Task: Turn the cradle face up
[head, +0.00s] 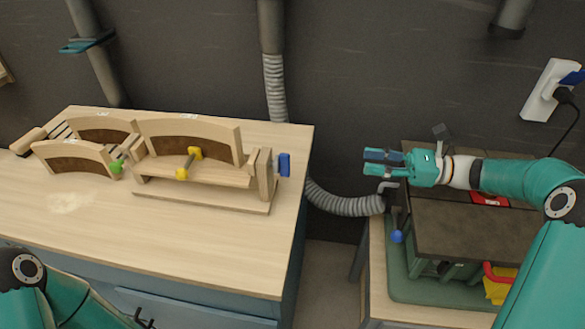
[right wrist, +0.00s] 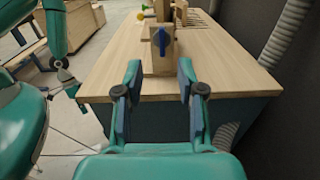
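The wooden form with curved sides and slats (head: 75,156) lies at the left of the bench top (head: 150,235). Beside it stands a wooden fixture (head: 205,206) with a curved board, yellow knobs and a blue handle (head: 284,164). I cannot tell for certain which is the cradle. My right gripper (head: 364,161) is open and empty, in the air right of the bench, apart from both. In the right wrist view its fingers (right wrist: 158,97) are spread, with the fixture's blue handle (right wrist: 161,40) beyond. My left arm shows at lower left; its gripper is not clearly visible.
A dark-topped machine (head: 465,228) in a green tray stands on a lower table at right, with a blue-knobbed lever (head: 397,236). A grey hose (head: 345,205) runs through the gap between the tables. The front of the bench top is clear.

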